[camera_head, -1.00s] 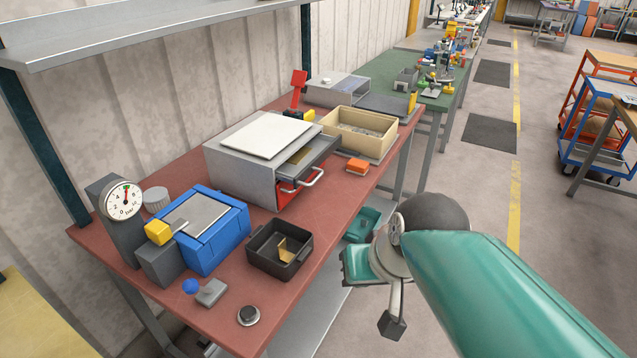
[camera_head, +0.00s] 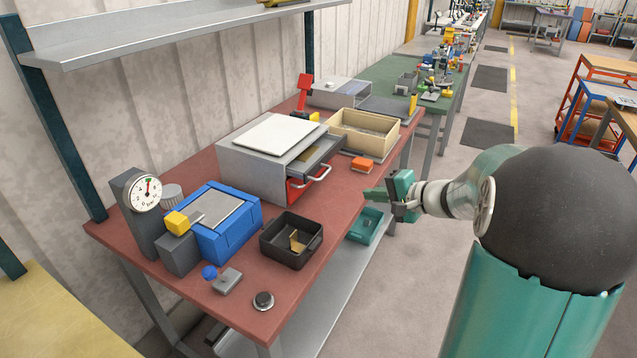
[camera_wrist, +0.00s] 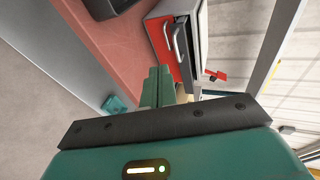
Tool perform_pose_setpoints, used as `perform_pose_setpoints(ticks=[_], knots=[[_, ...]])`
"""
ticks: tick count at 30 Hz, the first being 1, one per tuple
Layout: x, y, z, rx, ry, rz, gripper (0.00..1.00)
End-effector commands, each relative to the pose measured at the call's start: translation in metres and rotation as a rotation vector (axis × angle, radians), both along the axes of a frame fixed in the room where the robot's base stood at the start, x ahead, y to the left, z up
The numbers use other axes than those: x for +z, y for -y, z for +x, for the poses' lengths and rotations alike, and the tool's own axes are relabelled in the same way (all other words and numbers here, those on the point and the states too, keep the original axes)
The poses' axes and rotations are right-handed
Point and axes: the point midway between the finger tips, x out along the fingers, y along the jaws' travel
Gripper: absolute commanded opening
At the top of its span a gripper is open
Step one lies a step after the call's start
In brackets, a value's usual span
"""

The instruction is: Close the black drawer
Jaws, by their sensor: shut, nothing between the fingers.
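The black drawer (camera_head: 322,153) is the upper drawer of a grey cabinet (camera_head: 262,160) on the red-brown bench. It is pulled out, with its silver handle (camera_head: 318,178) facing the bench's front side. A brass-coloured item shows inside. A red drawer (camera_head: 293,190) sits below it and looks closed. My gripper (camera_head: 370,194) is shut and empty, beside the bench's front edge, apart from the drawer and pointing left. In the wrist view, my teal fingers (camera_wrist: 159,84) are together below the red drawer front (camera_wrist: 168,50) and the handles.
An orange block (camera_head: 361,164) lies on the bench near the open drawer. A beige bin (camera_head: 350,139) stands behind it. A black box (camera_head: 273,250) with a brass bracket and a blue fixture (camera_head: 232,240) are nearer. A teal tray (camera_head: 362,235) is on the lower shelf.

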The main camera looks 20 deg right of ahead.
Motion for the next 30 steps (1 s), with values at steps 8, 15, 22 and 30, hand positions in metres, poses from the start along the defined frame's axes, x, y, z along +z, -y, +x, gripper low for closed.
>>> perform_pose_setpoints(ticks=[8, 15, 22, 30], knots=[[-0.010, -0.001, 0.021, -0.017, 0.009, 0.014, 0.00], [-0.027, -0.026, 0.057, -0.013, 0.008, 0.015, 0.00], [-0.037, -0.050, 0.091, -0.012, 0.010, 0.012, 0.00], [-0.032, -0.067, 0.114, -0.013, 0.010, 0.013, 0.00]])
